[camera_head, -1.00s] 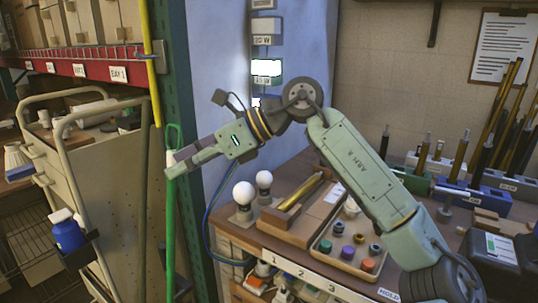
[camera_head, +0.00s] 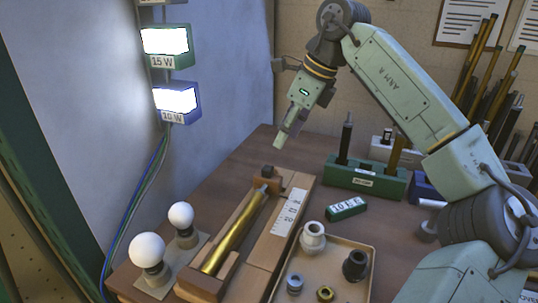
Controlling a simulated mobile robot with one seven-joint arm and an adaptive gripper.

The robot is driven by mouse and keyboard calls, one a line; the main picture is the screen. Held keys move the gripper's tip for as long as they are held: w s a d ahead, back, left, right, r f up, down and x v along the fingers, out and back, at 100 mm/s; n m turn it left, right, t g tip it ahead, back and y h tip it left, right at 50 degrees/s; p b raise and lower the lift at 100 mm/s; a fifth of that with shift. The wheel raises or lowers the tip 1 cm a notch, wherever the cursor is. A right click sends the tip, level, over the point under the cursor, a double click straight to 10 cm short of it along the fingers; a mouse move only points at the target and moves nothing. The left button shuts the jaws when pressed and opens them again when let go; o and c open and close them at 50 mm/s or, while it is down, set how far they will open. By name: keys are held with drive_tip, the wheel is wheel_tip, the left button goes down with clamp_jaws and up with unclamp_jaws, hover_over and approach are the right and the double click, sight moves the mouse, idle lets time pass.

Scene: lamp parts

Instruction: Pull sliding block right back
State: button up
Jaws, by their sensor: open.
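A wooden length jig (camera_head: 270,236) lies on the bench with a brass tube (camera_head: 236,232) in its trough. A small brown block with a dark knob (camera_head: 268,173), which looks like the sliding block, sits at the tube's far end. A grey piece shows between the block and the tube. A white scale (camera_head: 289,212) is fixed on the jig's right side. My gripper (camera_head: 280,142) points down above and a little beyond the block, apart from it and holding nothing. It is open, though its fingers overlap from this angle.
Two bulbs (camera_head: 147,250) stand on a plate left of the jig. A tray (camera_head: 366,262) of sockets lies to its right. A green rack (camera_head: 366,180) with rods stands at the back, with a small green block (camera_head: 346,208) before it. Lit wattage boxes (camera_head: 176,102) hang on the wall.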

sight(268, 167)
drive_tip(key=p+x, duration=0.1)
drive_tip(key=x, duration=0.9)
drive_tip(key=shift+s+a+f, duration=0.15)
drive_tip(key=shift+a, duration=0.05)
drive_tip(key=shift+c, duration=0.4)
clamp_jaws()
